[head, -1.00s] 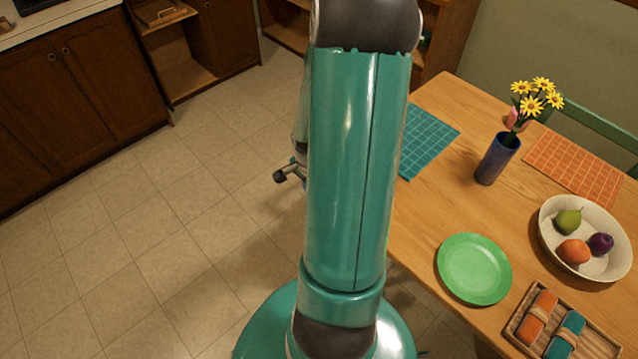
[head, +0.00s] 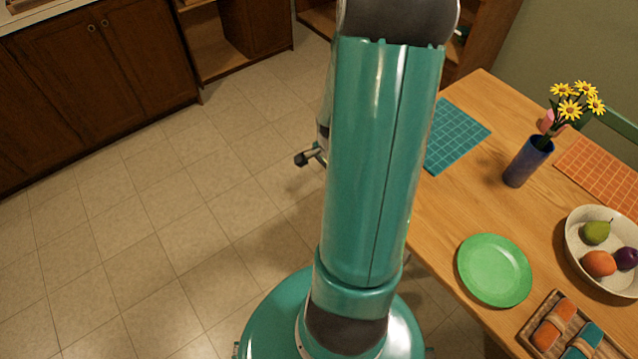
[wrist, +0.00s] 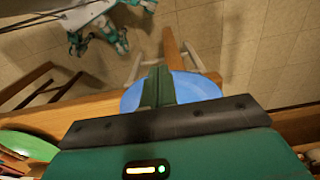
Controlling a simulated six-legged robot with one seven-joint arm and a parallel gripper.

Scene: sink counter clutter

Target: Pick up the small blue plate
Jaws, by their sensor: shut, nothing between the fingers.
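The small blue plate (wrist: 205,88) shows in the wrist view, at the edge of a wooden table, partly covered by my gripper. My gripper (wrist: 158,78) is shut and empty, its fingers pointing over the plate's middle. Whether the fingers touch the plate or hover above it, I cannot tell. In the head view I do not see the blue plate, and my raised arm covers the middle of that view.
The wooden table (head: 440,215) on the right holds a green plate (head: 494,270), a blue vase (head: 527,162), a white fruit bowl (head: 574,240), a napkin tray (head: 530,325), a teal mat (head: 457,135) and an orange mat (head: 600,175). Tiled floor (head: 170,230) at left is clear.

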